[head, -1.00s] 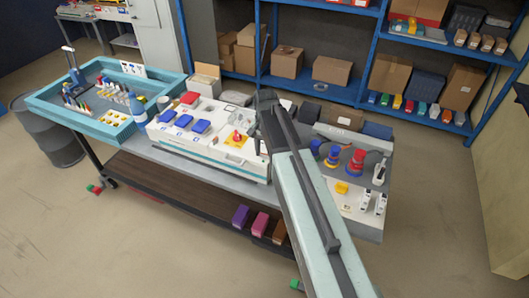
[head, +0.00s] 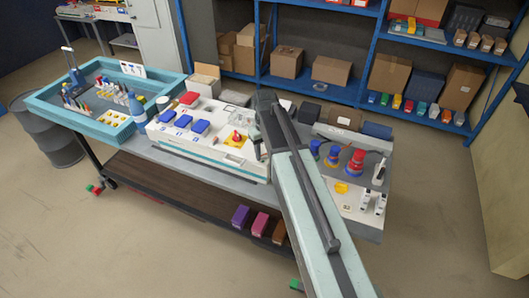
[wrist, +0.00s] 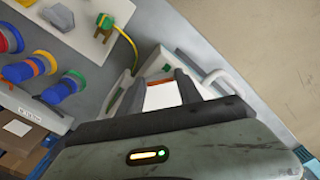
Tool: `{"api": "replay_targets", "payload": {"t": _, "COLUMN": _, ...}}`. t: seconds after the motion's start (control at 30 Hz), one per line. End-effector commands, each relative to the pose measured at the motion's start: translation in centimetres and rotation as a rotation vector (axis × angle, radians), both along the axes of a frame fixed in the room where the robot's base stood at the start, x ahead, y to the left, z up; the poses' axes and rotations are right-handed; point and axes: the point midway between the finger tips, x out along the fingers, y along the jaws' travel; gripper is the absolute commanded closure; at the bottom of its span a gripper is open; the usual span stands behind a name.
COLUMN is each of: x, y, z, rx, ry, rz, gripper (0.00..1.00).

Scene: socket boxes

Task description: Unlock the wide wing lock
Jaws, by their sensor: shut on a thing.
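In the wrist view my gripper (wrist: 163,88) has its two dark fingers on either side of a white piece (wrist: 162,97). They are shut on it, low over a light grey housing (wrist: 128,97) with a small green mark and an orange patch beside the fingers. I cannot tell how far the piece is turned, and its lower part is hidden by the gripper body. I cannot make out for certain that it is the wide wing lock. In the head view my arm hides the gripper and the piece.
A green plug (wrist: 104,21) with a yellow cable is near the housing. Blue and red round plugs (wrist: 30,69) are to the left in the wrist view. In the head view a white box (head: 205,155) with blue covers stands left of my arm. A blue tray (head: 105,128) is farther left.

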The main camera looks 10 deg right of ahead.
Motion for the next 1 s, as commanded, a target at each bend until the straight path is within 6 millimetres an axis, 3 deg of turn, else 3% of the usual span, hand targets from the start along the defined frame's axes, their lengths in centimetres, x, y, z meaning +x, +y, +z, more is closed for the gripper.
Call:
{"api": "replay_targets", "payload": {"t": 0.6, "x": -0.02, "y": 0.09, "z": 0.0, "rx": 0.0, "ry": 0.001, "rz": 0.524, "gripper": 0.99}}
{"api": "replay_targets", "payload": {"t": 1.0, "x": -0.03, "y": 0.07, "z": 0.0, "rx": 0.0, "ry": 0.001, "rz": 0.67, "gripper": 0.99}}
